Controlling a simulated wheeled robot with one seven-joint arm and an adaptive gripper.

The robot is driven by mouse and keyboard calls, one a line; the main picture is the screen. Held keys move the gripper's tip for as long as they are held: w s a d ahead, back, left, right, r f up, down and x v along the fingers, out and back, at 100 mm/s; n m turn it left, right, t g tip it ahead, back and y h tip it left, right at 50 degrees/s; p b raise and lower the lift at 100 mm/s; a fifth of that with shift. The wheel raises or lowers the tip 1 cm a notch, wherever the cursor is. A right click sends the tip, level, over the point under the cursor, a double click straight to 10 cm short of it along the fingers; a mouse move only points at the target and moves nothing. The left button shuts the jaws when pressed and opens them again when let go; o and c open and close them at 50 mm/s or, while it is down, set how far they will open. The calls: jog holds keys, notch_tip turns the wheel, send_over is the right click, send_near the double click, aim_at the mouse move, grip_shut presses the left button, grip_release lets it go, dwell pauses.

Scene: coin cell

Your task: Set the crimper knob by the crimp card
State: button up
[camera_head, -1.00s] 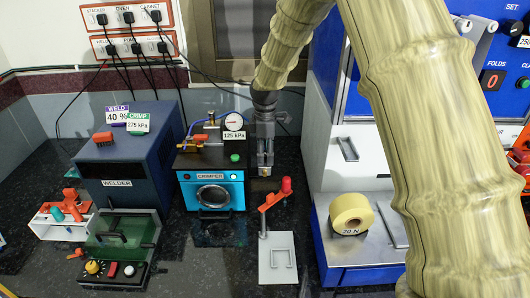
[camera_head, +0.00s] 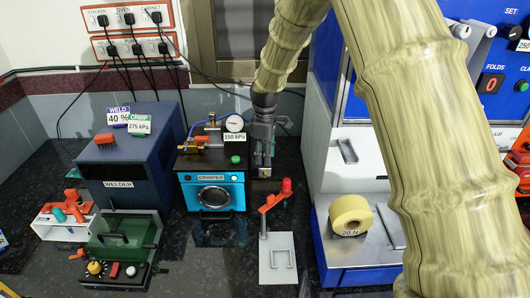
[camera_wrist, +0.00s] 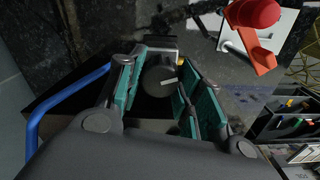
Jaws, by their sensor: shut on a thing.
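The crimper (camera_head: 212,188) is a blue and black machine at the middle left, with a round window in front. Its readout label (camera_head: 235,137) shows 150 kPa below a round gauge (camera_head: 235,123). The green-edged crimp card (camera_head: 138,125) on the welder reads 275 kPa. My gripper (camera_head: 262,168) points down at the crimper's right side. In the wrist view, the dark round knob (camera_wrist: 158,80) with a white pointer mark sits between my green-padded fingers, and my gripper is shut on it. The knob is hidden in the head view.
The dark blue welder (camera_head: 118,160) stands left of the crimper. A stand with a red-tipped lever (camera_head: 282,250) is close to the right. A tape roll (camera_head: 351,213) sits on the blue machine farther right. Dark counter lies clear in front of the crimper.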

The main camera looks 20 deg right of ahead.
jog(key=m+p, duration=0.1)
jog(key=m, duration=0.4)
jog(key=shift+r+m+p, duration=0.1)
jog(key=shift+m+p, duration=0.2)
jog(key=shift+p, duration=0.05)
jog(key=m+p, duration=0.1)
jog(key=m, duration=0.3)
jog(key=shift+m, duration=0.4)
jog(key=o, duration=1)
jog(key=shift+o, duration=0.2)
notch_tip(320, 180, up, 12)
